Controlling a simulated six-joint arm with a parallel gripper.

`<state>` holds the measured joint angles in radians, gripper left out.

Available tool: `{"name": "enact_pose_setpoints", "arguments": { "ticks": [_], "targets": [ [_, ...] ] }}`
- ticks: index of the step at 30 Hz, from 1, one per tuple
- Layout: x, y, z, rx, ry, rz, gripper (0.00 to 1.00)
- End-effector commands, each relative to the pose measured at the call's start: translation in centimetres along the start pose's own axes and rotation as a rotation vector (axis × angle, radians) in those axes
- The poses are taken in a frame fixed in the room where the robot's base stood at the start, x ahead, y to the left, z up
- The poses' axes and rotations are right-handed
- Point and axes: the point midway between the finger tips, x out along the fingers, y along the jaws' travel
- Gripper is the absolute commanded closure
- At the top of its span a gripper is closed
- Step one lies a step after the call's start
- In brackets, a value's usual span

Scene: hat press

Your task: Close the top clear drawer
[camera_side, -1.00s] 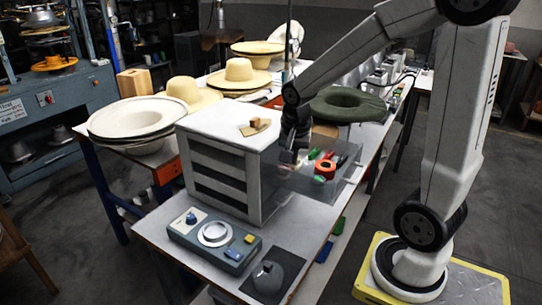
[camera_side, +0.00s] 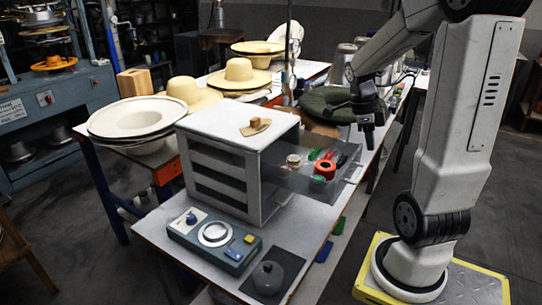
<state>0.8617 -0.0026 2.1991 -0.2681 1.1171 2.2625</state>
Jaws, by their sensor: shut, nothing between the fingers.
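The clear drawer (camera_side: 312,186) sticks out of the right side of the white cabinet (camera_side: 266,180), pulled well open. It holds a red-orange roll (camera_side: 325,169), small green and red items, and a small pale round thing (camera_side: 293,160) near the cabinet. My gripper (camera_side: 369,143) is shut and empty. It points down above and to the right of the drawer's outer end in the picture, apart from it. How far it is from the drawer front in depth is hard to tell.
A small brown block on a tan piece (camera_side: 255,126) lies on the cabinet top. A control box (camera_side: 214,238) and a dark mat with a grey knobbed object (camera_side: 268,277) are in front. A dark green hat (camera_side: 335,104) lies behind the drawer. Straw hats (camera_side: 239,75) are further back.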

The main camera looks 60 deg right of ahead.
Motion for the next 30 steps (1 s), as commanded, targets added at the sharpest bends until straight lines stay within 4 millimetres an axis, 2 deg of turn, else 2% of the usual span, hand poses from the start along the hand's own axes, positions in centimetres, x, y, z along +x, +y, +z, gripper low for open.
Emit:
{"name": "enact_pose_setpoints", "arguments": {
  "ticks": [6, 17, 23, 30],
  "targets": [
    [0.6, 0.2, -1.5, 0.135, 0.026, 0.038, 1.00],
    [1.2, 0.2, -1.5, 0.140, 0.028, 0.039, 1.00],
    [3.0, 0.3, -1.6, 0.138, 0.029, 0.041, 1.00],
    [6.4, 0.4, -1.7, 0.139, 0.029, 0.041, 1.00]
  ]
}}
